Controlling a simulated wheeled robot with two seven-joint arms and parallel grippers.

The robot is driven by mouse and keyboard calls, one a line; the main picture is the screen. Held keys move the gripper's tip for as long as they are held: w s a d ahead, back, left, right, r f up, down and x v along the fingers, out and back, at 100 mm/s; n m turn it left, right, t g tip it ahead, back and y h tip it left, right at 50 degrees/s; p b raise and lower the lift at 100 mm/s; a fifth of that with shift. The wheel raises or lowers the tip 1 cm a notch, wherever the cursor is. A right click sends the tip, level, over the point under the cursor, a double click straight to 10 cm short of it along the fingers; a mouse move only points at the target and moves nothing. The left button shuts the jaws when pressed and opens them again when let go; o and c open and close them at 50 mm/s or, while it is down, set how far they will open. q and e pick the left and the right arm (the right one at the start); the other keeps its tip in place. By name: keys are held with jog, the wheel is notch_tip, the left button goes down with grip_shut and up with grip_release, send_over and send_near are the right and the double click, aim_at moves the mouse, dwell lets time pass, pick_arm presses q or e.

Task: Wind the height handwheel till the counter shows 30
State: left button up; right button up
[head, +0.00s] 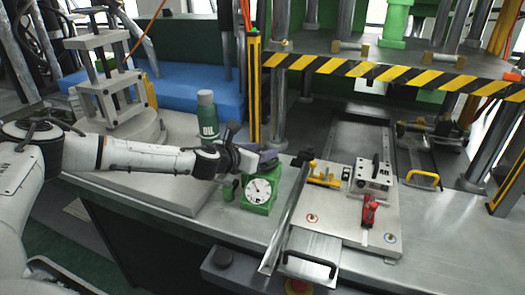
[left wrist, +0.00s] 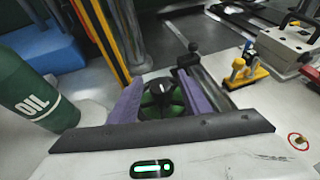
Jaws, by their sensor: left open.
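A green counter housing with a white dial face (head: 259,191) stands on the metal bench, left of the sliding plate. Its marks are too small to read. My left gripper (head: 268,160) is just above and behind the dial, its fingers pointing right. In the left wrist view the purple fingers (left wrist: 162,105) are open, one on each side of a green and black handwheel (left wrist: 163,98). I cannot tell whether they touch its rim. In the head view the wheel is mostly hidden by the gripper. My right gripper is not in view.
A green OIL bottle (head: 208,115) stands behind my left wrist, also in the left wrist view (left wrist: 35,95). A long metal bar (head: 287,218) lies right of the dial. A plate (head: 340,220) carries a yellow clamp (head: 325,178) and a red clamp (head: 368,212). A striped beam (head: 385,72) crosses above.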

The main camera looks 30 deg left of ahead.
pick_arm(q)
jog(key=shift+w+f, duration=0.15)
jog(key=shift+w, duration=0.15)
jog(key=c, duration=1)
jog(key=shift+c, duration=0.2)
jog(key=shift+y, duration=0.3)
